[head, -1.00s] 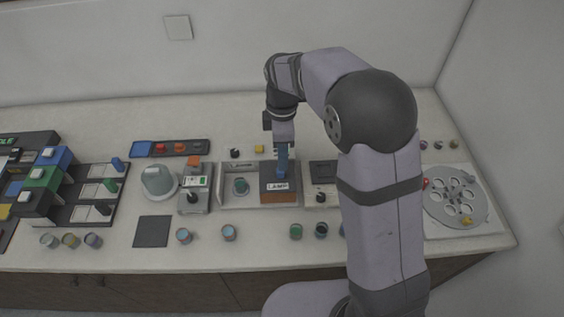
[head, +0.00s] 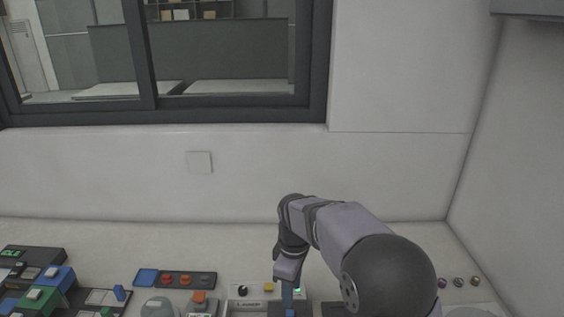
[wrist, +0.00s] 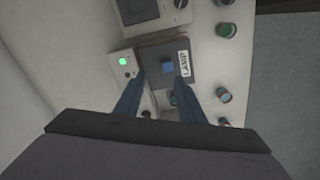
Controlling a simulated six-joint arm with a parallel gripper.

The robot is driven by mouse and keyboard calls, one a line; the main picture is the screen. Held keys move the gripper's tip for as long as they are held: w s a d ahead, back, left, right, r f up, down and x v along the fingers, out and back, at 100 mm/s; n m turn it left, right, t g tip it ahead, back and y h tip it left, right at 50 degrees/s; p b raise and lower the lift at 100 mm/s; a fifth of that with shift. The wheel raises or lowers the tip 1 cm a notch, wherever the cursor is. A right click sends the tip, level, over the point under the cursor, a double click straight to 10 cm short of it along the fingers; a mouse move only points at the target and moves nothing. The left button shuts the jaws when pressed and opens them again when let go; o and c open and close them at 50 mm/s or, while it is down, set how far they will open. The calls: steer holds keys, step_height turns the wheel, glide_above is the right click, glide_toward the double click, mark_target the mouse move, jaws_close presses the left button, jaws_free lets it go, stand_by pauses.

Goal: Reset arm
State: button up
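My gripper (head: 287,292) points down over the lamp unit in the head view. In the wrist view its two blue fingers (wrist: 160,84) are apart with nothing held between them. The cover sits on a light housing. The lower part of the unit is cut off in the head view.
Blue and green blocks (head: 55,280) stand at the far left. Several small cups (wrist: 223,95) show in the wrist view. The wall (head: 240,175) and window rise behind the counter.

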steer(key=s+f+m, duration=0.1)
steer(key=f+m, duration=0.1)
steer(key=s+d+f+m, duration=0.1)
steer(key=s+m, duration=0.1)
steer(key=s+f+m+g, duration=0.1)
steer(key=s+f+m, duration=0.1)
steer(key=shift+s+d+f+m, duration=0.2)
steer(key=shift+d+f+m, duration=0.05)
steer(key=shift+f+m, duration=0.05)
steer(key=s+d+r+m, duration=0.1)
steer(key=s+d+m, duration=0.2)
steer(key=s+d, duration=0.2)
steer(key=s+d+r+m, duration=0.1)
steer(key=s+d+m, duration=0.3)
steer(key=s, duration=0.7)
steer(key=shift+s+d, duration=0.2)
steer(key=shift+d, duration=0.75)
